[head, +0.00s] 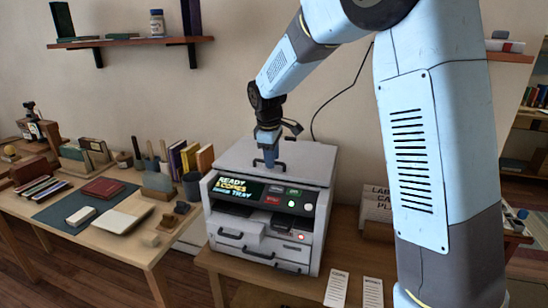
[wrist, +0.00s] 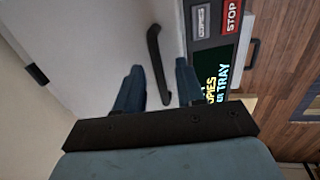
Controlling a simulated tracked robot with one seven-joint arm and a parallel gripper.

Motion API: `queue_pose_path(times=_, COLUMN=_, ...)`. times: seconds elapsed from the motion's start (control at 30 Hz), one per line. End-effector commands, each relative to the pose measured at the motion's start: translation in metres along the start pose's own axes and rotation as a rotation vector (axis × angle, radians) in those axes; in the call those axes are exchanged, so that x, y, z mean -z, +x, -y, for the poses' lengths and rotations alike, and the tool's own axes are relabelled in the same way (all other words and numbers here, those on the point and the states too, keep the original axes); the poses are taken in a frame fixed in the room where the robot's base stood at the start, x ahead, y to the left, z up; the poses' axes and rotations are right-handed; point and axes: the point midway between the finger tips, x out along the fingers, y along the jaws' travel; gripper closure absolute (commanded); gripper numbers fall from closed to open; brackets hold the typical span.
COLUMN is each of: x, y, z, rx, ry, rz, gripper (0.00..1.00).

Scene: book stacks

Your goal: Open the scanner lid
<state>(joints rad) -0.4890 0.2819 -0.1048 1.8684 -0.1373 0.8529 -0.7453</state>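The scanner (head: 262,232) is a pale grey machine on a wooden table, with a lit panel on its front. Its flat grey lid (head: 308,160) lies shut on top; the lid also fills much of the wrist view (wrist: 85,45). A dark bar handle (wrist: 155,50) sits on the lid near the panel edge. My gripper (head: 269,163) points down over the front part of the lid. In the wrist view its two blue fingers (wrist: 159,68) are apart, one on each side of the handle. I cannot tell whether they touch it.
A desk (head: 95,235) on the left holds books, a mat (head: 85,208) and small items. A wall shelf (head: 130,41) hangs above it. Two paper cards (head: 337,288) lie at the scanner table's front right. A black cable (head: 340,92) runs down the wall behind.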

Motion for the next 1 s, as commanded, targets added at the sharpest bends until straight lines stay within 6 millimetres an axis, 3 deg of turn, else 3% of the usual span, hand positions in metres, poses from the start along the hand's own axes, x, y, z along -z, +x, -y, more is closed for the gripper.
queue_pose_path(times=0.33, x=0.0002, y=0.0025, z=0.0, rx=-0.001, ry=0.0, rz=-0.001, gripper=0.63)
queue_pose_path(times=0.7, x=0.0006, y=0.0023, z=0.0004, rx=0.0, ry=-0.001, rz=-0.001, gripper=0.98)
queue_pose_path(times=1.0, x=0.001, y=0.0025, z=0.0017, rx=0.002, ry=-0.002, rz=0.0, gripper=1.0)
